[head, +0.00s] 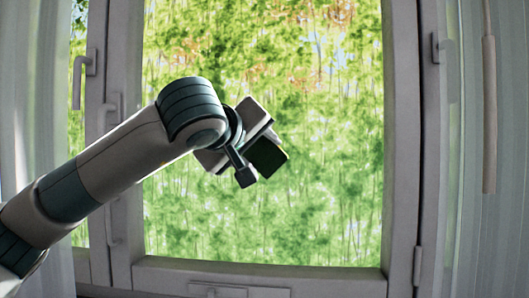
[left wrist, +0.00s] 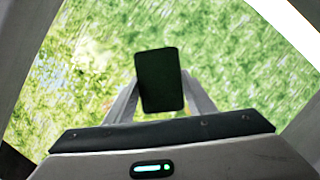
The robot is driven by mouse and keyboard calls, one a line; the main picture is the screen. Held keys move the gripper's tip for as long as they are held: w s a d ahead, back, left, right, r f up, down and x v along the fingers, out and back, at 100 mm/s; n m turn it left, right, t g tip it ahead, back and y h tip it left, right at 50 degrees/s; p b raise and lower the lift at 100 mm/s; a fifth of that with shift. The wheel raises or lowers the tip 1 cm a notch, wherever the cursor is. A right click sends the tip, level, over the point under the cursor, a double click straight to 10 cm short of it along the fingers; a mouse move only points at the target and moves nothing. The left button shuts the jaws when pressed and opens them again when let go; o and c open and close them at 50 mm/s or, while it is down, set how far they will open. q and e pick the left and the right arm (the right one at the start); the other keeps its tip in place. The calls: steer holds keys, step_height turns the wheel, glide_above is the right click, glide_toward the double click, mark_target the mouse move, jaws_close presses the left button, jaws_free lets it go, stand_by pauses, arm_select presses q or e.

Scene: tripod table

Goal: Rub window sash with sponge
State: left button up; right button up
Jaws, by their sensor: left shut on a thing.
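My left gripper (head: 254,151) is in front of the middle window pane, at the end of the arm from the left. It is shut on a dark block, the sponge (head: 268,158). In the left wrist view the sponge (left wrist: 160,80) stands out between the two fingers (left wrist: 160,100), its dark face towards the camera. The window sash (head: 270,276) is a pale grey frame around the glass, with its lower rail below the gripper and side stiles to left and right. The sponge appears over the glass area; whether it touches anything cannot be told. My right gripper is not in view.
Window handles stand out at the left (head: 80,78) and the right (head: 441,46). Pale curtains (head: 35,120) hang on both sides, with a hanging rod (head: 489,115) at the right. Green foliage shows through the glass. The space right of the gripper looks clear.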

arm_select(q)
steer(key=shift+a, duration=1.3)
steer(key=shift+w+a, duration=0.15)
steer(key=shift+a, duration=1.55)
steer(key=shift+a, duration=0.1)
steer(key=shift+a+b, duration=0.35)
steer(key=shift+a, duration=1.35)
steer(key=a, duration=0.3)
steer(key=shift+a, duration=0.15)
